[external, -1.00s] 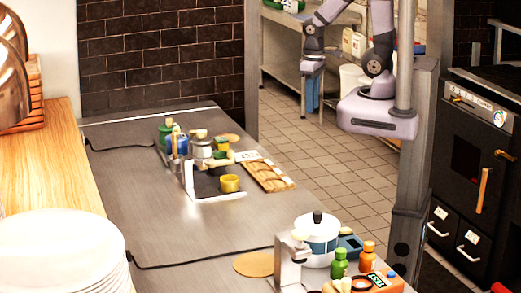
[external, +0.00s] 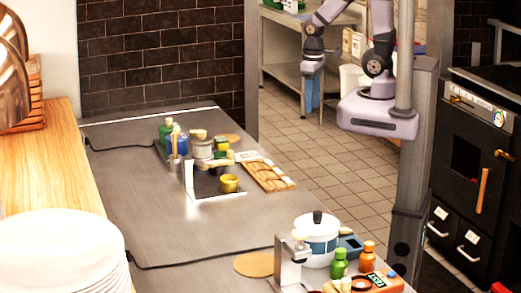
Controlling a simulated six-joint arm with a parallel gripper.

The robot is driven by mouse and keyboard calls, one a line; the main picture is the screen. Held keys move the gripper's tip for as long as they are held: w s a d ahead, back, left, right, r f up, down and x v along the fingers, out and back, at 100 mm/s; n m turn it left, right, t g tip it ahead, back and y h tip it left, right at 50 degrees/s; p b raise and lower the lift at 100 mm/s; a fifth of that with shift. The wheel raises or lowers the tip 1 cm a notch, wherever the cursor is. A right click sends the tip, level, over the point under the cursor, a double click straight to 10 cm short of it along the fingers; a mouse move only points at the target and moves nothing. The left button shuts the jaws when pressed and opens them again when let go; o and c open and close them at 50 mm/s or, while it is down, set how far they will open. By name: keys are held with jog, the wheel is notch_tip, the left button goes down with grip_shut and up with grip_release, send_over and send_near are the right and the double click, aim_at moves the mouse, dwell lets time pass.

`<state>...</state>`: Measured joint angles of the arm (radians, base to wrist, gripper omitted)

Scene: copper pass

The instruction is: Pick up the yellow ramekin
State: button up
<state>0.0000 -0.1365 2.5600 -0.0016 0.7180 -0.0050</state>
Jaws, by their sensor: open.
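The yellow ramekin (external: 229,184) stands upright on a dark mat on the steel counter, at the front right of a cluster of small items. It is small in the picture, and nothing holds it. My gripper (external: 312,68) hangs at the end of my arm in the upper middle. It is open and empty, well to the right of and above the ramekin in the picture.
Green and blue containers (external: 176,140) and several small pots crowd behind the ramekin. A wooden board (external: 268,175) lies to its right. The steel counter (external: 150,200) left of the ramekin is clear.

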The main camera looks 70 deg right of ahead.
jog(key=o, duration=0.4)
